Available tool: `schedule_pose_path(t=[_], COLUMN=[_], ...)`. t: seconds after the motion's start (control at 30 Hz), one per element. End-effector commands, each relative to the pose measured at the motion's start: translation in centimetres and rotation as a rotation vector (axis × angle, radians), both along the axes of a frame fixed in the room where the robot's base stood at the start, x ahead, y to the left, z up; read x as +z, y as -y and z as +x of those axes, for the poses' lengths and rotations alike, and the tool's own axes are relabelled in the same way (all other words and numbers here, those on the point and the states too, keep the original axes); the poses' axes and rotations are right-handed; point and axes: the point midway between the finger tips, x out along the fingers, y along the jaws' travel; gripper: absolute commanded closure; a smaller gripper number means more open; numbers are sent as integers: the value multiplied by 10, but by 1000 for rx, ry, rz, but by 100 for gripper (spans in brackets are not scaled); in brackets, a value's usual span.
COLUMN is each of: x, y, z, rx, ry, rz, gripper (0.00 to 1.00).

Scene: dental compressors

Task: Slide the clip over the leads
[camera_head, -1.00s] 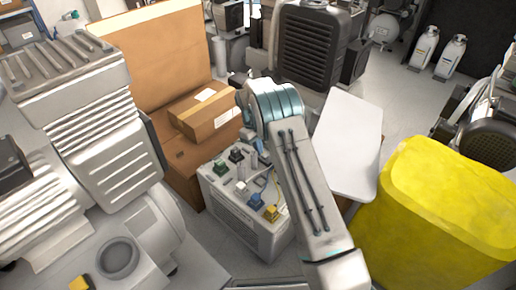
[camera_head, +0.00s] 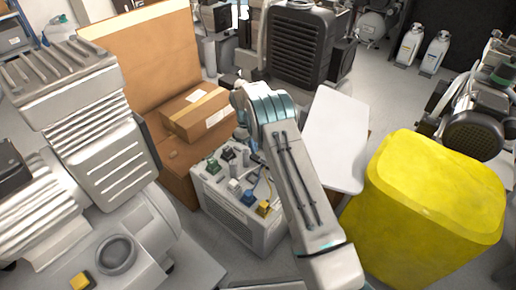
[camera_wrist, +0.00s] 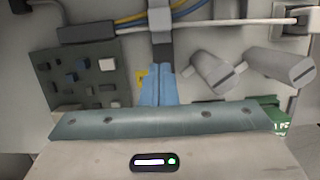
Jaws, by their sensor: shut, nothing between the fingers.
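In the wrist view my gripper (camera_wrist: 162,52) is shut, its blue fingers pressed together with a thin seam between them. The fingers point at a small grey block (camera_wrist: 160,21), which looks like the clip. The block lies across the yellow and blue leads (camera_wrist: 192,13), and they pass behind it. My fingertips are close below the block; I cannot tell if they touch it. In the head view the light grey unit (camera_head: 238,218) with coloured parts on top stands by my arm, which hides much of my gripper and the clip.
A green circuit board (camera_wrist: 85,80) lies left of my fingers, and two slotted grey cylinders (camera_wrist: 213,70) lie right. A white cable (camera_wrist: 235,23) crosses above.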

Motion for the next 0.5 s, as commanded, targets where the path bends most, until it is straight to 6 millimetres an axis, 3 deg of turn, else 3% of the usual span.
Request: schedule_pose_path(t=[0.03,0.1,0.23,0.5], x=[1,29,58,93], y=[-8,-10,-9,-14], z=[5,8,14,21], rx=[2,2,-7,-11], ry=[3,7,5,5], rz=[2,3,3,4], gripper=[100,100,100,100])
